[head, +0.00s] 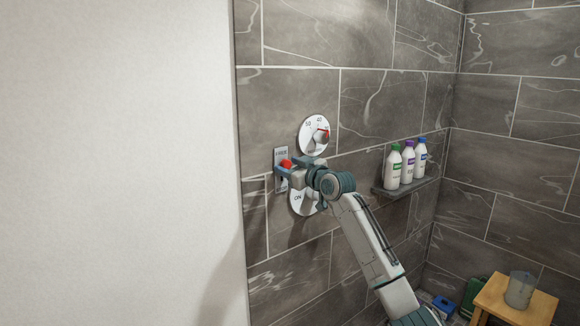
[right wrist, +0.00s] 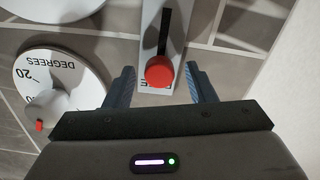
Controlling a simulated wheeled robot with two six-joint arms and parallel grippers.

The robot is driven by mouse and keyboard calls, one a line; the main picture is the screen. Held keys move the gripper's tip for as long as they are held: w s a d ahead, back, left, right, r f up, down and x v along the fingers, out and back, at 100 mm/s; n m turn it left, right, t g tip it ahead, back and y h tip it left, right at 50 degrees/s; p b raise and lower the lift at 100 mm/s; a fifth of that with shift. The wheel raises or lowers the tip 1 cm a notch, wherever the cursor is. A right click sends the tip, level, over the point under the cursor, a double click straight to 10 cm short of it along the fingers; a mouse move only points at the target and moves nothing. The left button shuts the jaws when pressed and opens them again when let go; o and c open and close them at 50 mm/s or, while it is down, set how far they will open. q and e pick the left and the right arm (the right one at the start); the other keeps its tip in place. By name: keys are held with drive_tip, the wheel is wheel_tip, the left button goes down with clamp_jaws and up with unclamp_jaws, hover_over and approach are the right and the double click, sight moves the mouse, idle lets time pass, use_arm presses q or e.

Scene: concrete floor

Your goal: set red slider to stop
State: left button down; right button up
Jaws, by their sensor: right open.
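The red slider is a round red knob (head: 287,163) on a narrow pale upright plate on the tiled wall. In the head view it sits near the plate's upper end, just below a small label too blurred to read. In the right wrist view the red knob (right wrist: 160,71) sits at the near end of a dark slot in the plate (right wrist: 178,30). My right gripper (right wrist: 160,88) is open, with one finger on each side of the knob and visible gaps between. In the head view my right gripper (head: 281,170) partly covers the plate. My left gripper is not in view.
A white temperature dial (head: 311,127) is above right of the slider, and another white dial (head: 299,203) marked ON is below, partly hidden by my arm. A shelf (head: 408,189) with bottles is on the right. A wooden stool (head: 502,303) holds a cup (head: 520,290).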

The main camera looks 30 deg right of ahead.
clamp_jaws()
wheel_tip(320, 180, down, 5)
drive_tip(key=shift+r+b, duration=0.15)
drive_tip(key=shift+b, duration=1.05)
unclamp_jaws()
drive_tip(key=shift+r, duration=0.1)
